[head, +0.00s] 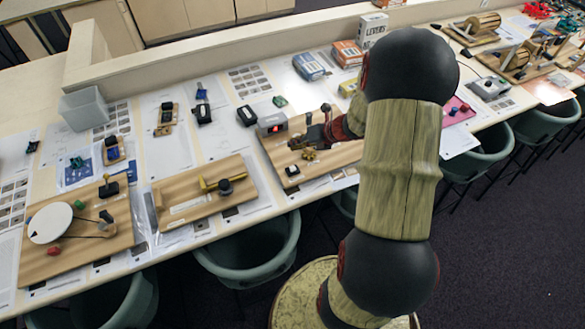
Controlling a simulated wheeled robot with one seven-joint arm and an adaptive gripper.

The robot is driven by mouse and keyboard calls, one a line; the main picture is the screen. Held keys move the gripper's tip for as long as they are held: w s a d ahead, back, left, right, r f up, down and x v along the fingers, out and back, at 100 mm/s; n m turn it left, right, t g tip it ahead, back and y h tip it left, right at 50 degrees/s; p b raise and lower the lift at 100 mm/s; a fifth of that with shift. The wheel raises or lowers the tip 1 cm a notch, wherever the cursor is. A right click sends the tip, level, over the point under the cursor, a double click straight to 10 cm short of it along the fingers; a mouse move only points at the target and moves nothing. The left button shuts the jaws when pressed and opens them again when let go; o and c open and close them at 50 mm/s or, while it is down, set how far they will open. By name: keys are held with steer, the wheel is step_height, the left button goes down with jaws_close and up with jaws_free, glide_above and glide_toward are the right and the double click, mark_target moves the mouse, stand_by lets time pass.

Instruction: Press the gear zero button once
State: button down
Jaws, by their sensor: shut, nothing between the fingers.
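The gear board (330,161) is a wooden board on the table, right of the picture's middle left. My gripper (301,142) is shut and empty, low over the board, behind the gears and the white block. It looks apart from the block. My arm hides the board's right part.
A board with a brass lever (222,184) lies to the left, and one with a white disc (50,222) farther left. Small boxes (308,66) stand behind the gear board. Green chairs (250,250) line the table's front edge.

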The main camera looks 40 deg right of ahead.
steer(key=b, duration=0.7)
glide_above(294, 167)
step_height(294, 167, down, 8)
steer(key=shift+d+r, duration=0.1)
steer(key=shift+f, duration=0.4)
steer(key=shift+f+b, duration=0.2)
steer(key=shift+b, duration=0.1)
stand_by(0.5)
steer(key=shift+f, duration=0.25)
steer(key=shift+f+b, duration=0.3)
steer(key=shift+f, duration=0.1)
stand_by(0.7)
stand_by(0.3)
steer(key=shift+r+p, duration=0.85)
steer(key=shift+p, duration=0.05)
steer(key=shift+r, duration=0.1)
